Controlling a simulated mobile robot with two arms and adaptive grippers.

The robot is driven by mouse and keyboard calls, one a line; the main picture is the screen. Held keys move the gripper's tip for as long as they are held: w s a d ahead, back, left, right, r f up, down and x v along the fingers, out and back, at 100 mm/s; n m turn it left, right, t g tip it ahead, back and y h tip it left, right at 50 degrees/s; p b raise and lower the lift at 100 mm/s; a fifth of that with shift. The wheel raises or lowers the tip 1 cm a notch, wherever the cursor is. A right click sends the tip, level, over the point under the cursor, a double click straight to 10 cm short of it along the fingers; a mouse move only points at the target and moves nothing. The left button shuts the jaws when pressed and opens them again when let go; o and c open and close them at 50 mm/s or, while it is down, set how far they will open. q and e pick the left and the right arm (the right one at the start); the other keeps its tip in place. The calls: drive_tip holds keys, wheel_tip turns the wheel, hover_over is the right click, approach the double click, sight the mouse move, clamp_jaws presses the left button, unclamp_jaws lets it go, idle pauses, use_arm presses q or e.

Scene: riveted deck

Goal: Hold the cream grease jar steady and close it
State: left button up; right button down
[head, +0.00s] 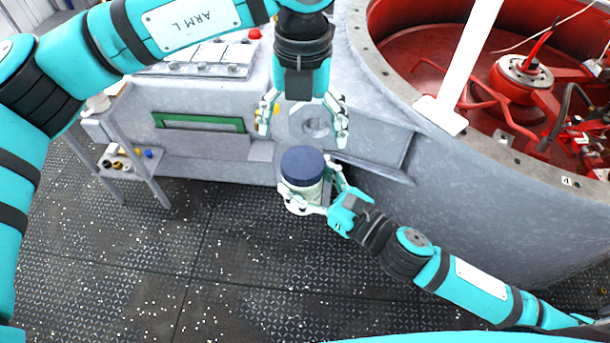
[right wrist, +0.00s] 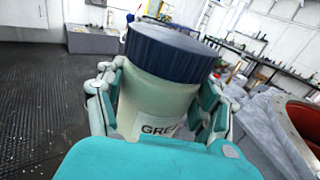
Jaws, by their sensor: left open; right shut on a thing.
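The cream grease jar (head: 308,190) has a dark blue lid (head: 302,166) sitting on its top. In the right wrist view the jar (right wrist: 153,105) is upright to slightly tilted, with a label partly reading "GRE", and the ribbed lid (right wrist: 172,52) covers its mouth. I cannot tell how tightly the lid sits. My right gripper (head: 312,200) is shut around the jar's body and holds it above the floor. My left gripper (head: 302,125) is open and empty, pointing down just above the lid, apart from it.
A grey machine cabinet (head: 200,130) with a green-framed slot stands behind. A large round housing (head: 480,150) with a red interior is at the right. A small shelf trolley (head: 125,150) stands at the left.

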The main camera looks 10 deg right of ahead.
sight(303, 161)
use_arm(q)
drive_tip(key=shift+f, duration=0.1)
drive_tip(key=shift+w+f, duration=0.1)
drive_tip(key=shift+f, duration=3.8)
drive_tip(key=shift+c, duration=0.2)
drive_tip(key=c, duration=1.2)
drive_tip(key=m, duration=0.3)
drive_tip(key=shift+m, duration=0.4)
drive_tip(key=shift+c, duration=0.2)
drive_tip(key=m, duration=0.4)
drive_tip(key=shift+m, duration=0.4)
drive_tip(key=m, duration=1)
drive_tip(key=o, duration=1.3)
